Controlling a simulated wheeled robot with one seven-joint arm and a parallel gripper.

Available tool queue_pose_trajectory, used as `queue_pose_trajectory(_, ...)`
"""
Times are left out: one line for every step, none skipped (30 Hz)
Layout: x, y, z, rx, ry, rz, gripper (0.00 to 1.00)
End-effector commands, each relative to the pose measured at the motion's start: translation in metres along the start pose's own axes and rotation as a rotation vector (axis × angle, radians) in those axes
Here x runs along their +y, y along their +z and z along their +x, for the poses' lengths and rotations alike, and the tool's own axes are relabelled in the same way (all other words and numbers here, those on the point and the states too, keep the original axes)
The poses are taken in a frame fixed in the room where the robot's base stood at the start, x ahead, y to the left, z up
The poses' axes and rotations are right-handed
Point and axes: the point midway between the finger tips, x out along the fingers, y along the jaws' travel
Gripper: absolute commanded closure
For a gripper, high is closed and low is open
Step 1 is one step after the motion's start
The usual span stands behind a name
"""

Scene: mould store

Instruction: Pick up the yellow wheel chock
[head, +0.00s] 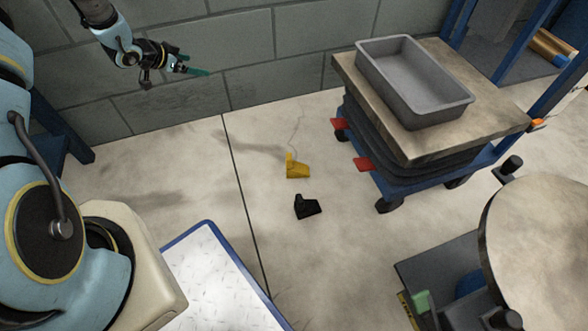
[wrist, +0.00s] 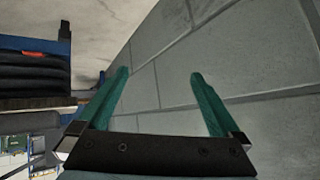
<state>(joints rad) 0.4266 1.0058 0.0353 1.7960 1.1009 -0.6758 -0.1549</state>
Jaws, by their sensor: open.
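The yellow wheel chock (head: 297,168) lies on the concrete floor near the middle of the head view, left of the lift cart. My gripper (head: 197,71) is high up at the upper left of the head view, in front of the block wall and well apart from the chock. In the wrist view its two green fingers (wrist: 158,90) are spread apart with nothing between them. The chock does not show in the wrist view.
A black wheel chock (head: 307,207) lies just in front of the yellow one. A lift cart (head: 430,137) with red pedals carries a grey bin (head: 447,106). A white plate with blue edging (head: 213,280) lies at the lower left. A round-topped stand (head: 545,250) is at right.

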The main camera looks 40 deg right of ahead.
Motion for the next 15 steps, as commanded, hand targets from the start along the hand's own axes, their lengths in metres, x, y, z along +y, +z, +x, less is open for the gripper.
queue_pose_trajectory(0.025, 0.025, 0.042, 0.034, 0.059, 0.033, 0.0)
queue_pose_trajectory(0.038, 0.031, 0.058, 0.059, 0.094, 0.054, 0.0)
queue_pose_trajectory(0.056, 0.041, 0.078, 0.09, 0.143, 0.081, 0.0)
queue_pose_trajectory(0.07, 0.048, 0.092, 0.113, 0.18, 0.101, 0.0)
queue_pose_trajectory(0.084, 0.055, 0.107, 0.136, 0.219, 0.12, 0.0)
queue_pose_trajectory(0.104, 0.066, 0.124, 0.167, 0.273, 0.143, 0.0)
queue_pose_trajectory(0.119, 0.075, 0.137, 0.19, 0.313, 0.16, 0.0)
queue_pose_trajectory(0.135, 0.084, 0.149, 0.211, 0.355, 0.175, 0.0)
queue_pose_trajectory(0.156, 0.096, 0.164, 0.24, 0.41, 0.192, 0.0)
queue_pose_trajectory(0.172, 0.105, 0.173, 0.261, 0.452, 0.205, 0.0)
queue_pose_trajectory(0.187, 0.115, 0.182, 0.28, 0.493, 0.218, 0.0)
queue_pose_trajectory(0.206, 0.126, 0.192, 0.304, 0.545, 0.231, 0.0)
queue_pose_trajectory(0.219, 0.135, 0.198, 0.32, 0.582, 0.239, 0.0)
queue_pose_trajectory(0.231, 0.143, 0.203, 0.335, 0.616, 0.247, 0.0)
queue_pose_trajectory(0.246, 0.152, 0.209, 0.352, 0.659, 0.255, 0.0)
